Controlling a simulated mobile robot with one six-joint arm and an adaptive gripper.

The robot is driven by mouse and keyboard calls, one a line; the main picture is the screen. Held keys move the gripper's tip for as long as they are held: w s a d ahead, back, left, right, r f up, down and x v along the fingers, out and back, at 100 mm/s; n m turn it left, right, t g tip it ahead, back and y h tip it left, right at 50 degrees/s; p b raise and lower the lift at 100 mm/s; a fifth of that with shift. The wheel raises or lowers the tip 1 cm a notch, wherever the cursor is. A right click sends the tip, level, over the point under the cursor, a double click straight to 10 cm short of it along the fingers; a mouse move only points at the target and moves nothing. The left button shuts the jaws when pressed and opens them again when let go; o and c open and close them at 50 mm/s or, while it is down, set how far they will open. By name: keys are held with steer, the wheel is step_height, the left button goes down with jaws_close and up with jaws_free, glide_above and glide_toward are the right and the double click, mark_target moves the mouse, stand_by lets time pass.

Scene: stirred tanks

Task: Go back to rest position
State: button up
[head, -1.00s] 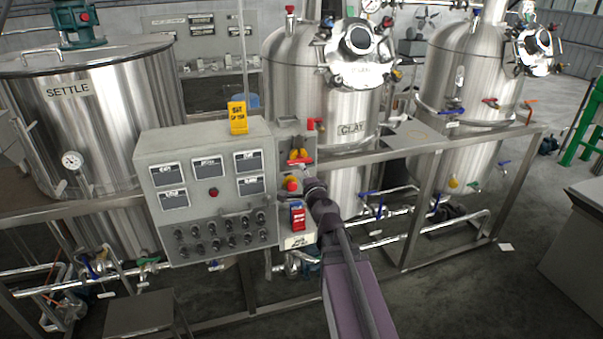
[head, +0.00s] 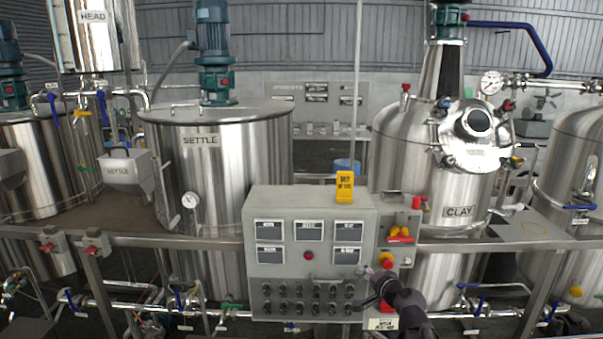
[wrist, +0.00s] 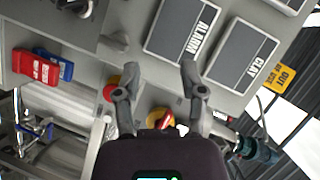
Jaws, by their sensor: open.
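My gripper (head: 380,292) is in front of the lower right part of the grey control panel (head: 232,210) in the head view. In the wrist view my gripper (wrist: 157,85) has its two fingers spread apart, with nothing between them. A red and yellow knob (wrist: 160,118) shows beyond the fingers, partly hidden by the gripper body. A red button on yellow (wrist: 110,90) lies close beside the left finger; I cannot tell whether they touch.
The settle tank (head: 215,165) stands behind the panel at left, the clay tank (head: 460,212) at right. A yellow tag (head: 344,186) stands on the panel's top. A metal rail (head: 190,241) and pipes run along the front. Red and blue tags (wrist: 37,68) show in the wrist view.

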steer(key=s+a+f+n+g, duration=0.6)
steer(key=s+f+g, duration=0.1)
steer(key=s+f, duration=0.15)
steer(key=s+d+f+n+g+h, duration=0.1)
steer(key=s+d+f+g+h, duration=0.1)
steer(key=s, duration=0.3)
steer(key=s+d+f+n+g+h, duration=0.2)
steer(key=s+f+g+h, duration=0.1)
steer(key=s+g, duration=0.2)
steer(key=shift+s+d+f, duration=0.2)
steer(key=shift+s+f, duration=0.05)
steer(key=shift+f, duration=0.1)
steer(key=shift+c, duration=0.3)
stand_by(1.0)
